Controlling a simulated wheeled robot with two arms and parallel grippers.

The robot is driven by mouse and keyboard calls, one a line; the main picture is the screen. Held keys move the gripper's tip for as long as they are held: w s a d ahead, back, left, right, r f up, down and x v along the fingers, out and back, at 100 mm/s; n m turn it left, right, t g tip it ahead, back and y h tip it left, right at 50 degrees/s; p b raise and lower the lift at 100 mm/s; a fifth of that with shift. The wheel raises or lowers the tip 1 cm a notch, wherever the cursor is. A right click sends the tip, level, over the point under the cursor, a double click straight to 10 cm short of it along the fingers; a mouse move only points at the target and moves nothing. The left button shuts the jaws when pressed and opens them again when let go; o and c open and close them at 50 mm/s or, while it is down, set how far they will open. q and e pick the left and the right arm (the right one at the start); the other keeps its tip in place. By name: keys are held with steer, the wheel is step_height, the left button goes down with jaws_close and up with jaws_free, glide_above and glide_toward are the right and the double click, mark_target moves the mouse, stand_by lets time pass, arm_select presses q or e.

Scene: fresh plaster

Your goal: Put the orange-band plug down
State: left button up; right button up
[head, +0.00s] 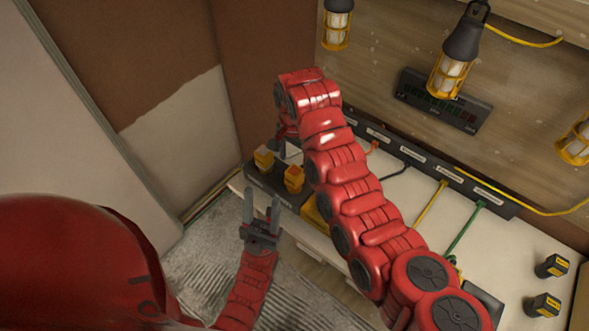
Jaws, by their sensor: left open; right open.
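A black labelled strip (420,166) runs along the back of the white bench (405,195). A short orange cable (372,148) shows at the strip, just right of my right arm. I cannot make out an orange-band plug; my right arm may hide it. My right gripper (281,146) points down past the bend of its arm, over the left end of the bench; its fingers are mostly hidden, and nothing shows held in it. My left gripper (262,213) is open and empty, fingers pointing up, in front of the bench's left edge.
Dark, yellow (431,204) and green (467,228) cables run from the strip across the bench. Yellow-topped blocks (293,178) stand on a black base at left. Two black-and-yellow batteries (541,305) stand at right. Caged lamps (451,72) hang above.

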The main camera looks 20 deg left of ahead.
steer(key=shift+r, duration=1.3)
